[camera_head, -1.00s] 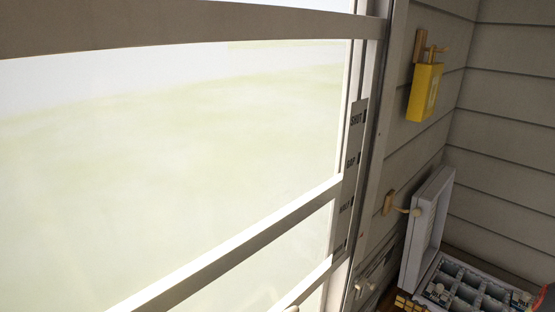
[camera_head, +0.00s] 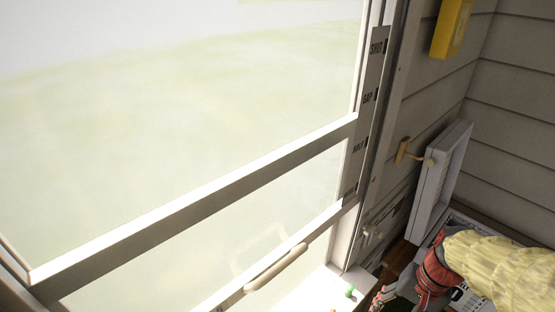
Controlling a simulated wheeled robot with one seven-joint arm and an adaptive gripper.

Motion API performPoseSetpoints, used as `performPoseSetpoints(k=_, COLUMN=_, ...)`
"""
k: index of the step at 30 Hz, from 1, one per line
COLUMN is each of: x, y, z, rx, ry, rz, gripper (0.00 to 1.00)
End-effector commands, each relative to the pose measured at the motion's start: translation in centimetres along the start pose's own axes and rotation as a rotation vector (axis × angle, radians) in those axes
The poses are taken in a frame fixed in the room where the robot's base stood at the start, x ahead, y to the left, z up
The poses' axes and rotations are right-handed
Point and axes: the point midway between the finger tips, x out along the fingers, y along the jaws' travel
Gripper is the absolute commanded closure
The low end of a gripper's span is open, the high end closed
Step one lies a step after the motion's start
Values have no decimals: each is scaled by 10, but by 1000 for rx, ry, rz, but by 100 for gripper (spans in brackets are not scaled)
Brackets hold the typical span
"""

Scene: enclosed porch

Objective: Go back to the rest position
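My gripper (camera_head: 388,292) is dark grey and sits at the lower right, at the end of my arm with its red band and pale yellow cover. It is partly cut off by the bottom edge. I cannot make out whether its fingers are apart or hold anything. It appears in front of the area between the window sill and the open case.
A large window (camera_head: 180,130) fills the left, with a handle (camera_head: 277,268) on its lower rail. A labelled strip (camera_head: 368,110) runs down its frame. A green knob (camera_head: 350,292) is by the sill. An open case lid (camera_head: 440,185) and yellow box (camera_head: 452,28) are right.

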Motion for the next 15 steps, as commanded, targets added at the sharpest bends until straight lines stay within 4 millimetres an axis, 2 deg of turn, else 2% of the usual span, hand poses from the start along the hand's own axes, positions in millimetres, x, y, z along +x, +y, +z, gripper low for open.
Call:
performPoseSetpoints(k=7, x=-39, y=-30, z=27, rx=-382, ry=294, rz=109, gripper=44)
performPoseSetpoints(k=15, x=-74, y=-78, z=71, rx=-640, ry=510, rz=45, gripper=44)
